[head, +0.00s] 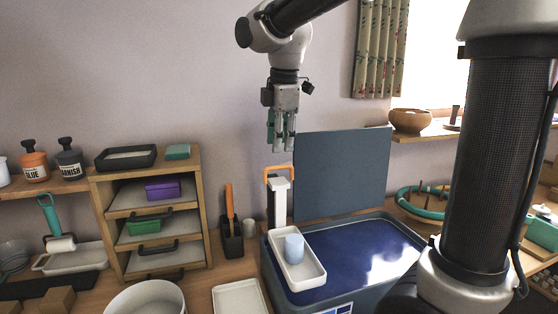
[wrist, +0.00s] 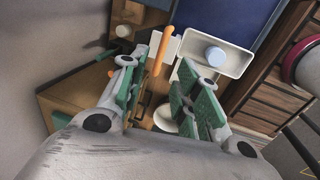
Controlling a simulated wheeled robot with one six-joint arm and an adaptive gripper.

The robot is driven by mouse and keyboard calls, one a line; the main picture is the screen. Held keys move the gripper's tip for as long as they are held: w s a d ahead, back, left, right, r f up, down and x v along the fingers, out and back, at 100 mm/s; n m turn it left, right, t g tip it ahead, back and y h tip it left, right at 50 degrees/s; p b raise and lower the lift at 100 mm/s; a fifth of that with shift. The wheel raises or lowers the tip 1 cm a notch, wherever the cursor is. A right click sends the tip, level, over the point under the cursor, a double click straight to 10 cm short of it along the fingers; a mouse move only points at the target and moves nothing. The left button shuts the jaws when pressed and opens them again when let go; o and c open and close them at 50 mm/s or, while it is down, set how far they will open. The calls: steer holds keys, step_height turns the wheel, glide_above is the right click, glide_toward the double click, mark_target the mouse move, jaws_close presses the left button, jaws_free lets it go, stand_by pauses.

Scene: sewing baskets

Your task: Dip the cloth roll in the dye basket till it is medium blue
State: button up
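The cloth roll (head: 294,248) is a small pale blue cylinder standing upright in a white tray-like basket (head: 313,272). A white upright with an orange handle (head: 279,170) rises at the basket's back. The basket is at the left part of a blue-grey vat (head: 415,240) of dark blue liquid; I cannot tell whether it touches the dye. My gripper (head: 281,143) is open and empty, pointing down just above the orange handle. In the wrist view the handle (wrist: 163,50) lies beyond the parted fingers, and the roll (wrist: 215,56) shows in the basket.
The vat's raised panel (head: 345,175) stands behind it. A wooden drawer unit (head: 205,215) is at left, with a dark holder (head: 232,243) holding an orange-handled tool beside it. A white tray (head: 240,300) and round bowl (head: 150,298) lie in front. The air around my gripper is clear.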

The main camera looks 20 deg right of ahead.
mark_target(279, 167)
steer(key=f, duration=0.3)
steer(key=w+f, duration=0.1)
steer(key=f, duration=0.2)
steer(key=shift+w+f, duration=0.1)
steer(key=shift+w, duration=0.05)
jaws_close()
